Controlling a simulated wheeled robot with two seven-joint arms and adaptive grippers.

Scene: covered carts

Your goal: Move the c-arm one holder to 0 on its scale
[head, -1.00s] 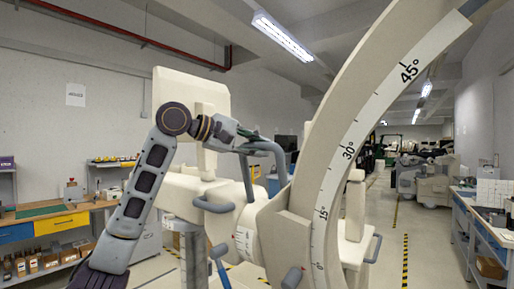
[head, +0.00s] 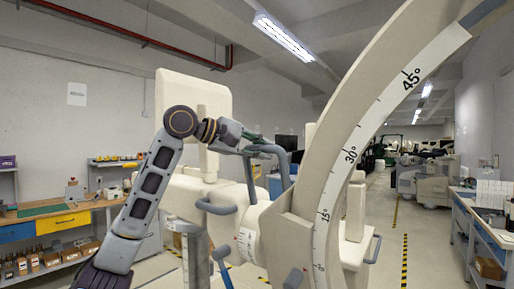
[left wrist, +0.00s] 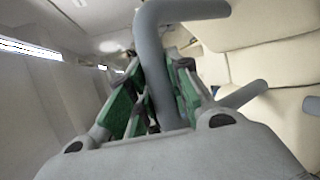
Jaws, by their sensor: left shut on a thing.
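The c-arm's big cream arc (head: 372,110) rises on the right in the head view, with a white scale strip marked 0°, 15°, 30° and 45°. Its cream holder (head: 288,240) clasps the arc low down, beside a round drum (head: 265,215). A small scale plate (head: 246,243) with red marks sits by the drum; its reading is too small to tell. A bent grey handle bar (head: 280,158) rises behind the drum. My left gripper (head: 255,142) is shut on this handle; in the left wrist view the green-padded fingers (left wrist: 155,100) flank the bar (left wrist: 153,55). My right gripper is out of view.
A cream upright panel (head: 180,95) stands behind my left arm. A workbench (head: 75,205) with boxes stands at the left, another bench (head: 480,230) at the right. The floor aisle between the c-arm and the right bench is clear.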

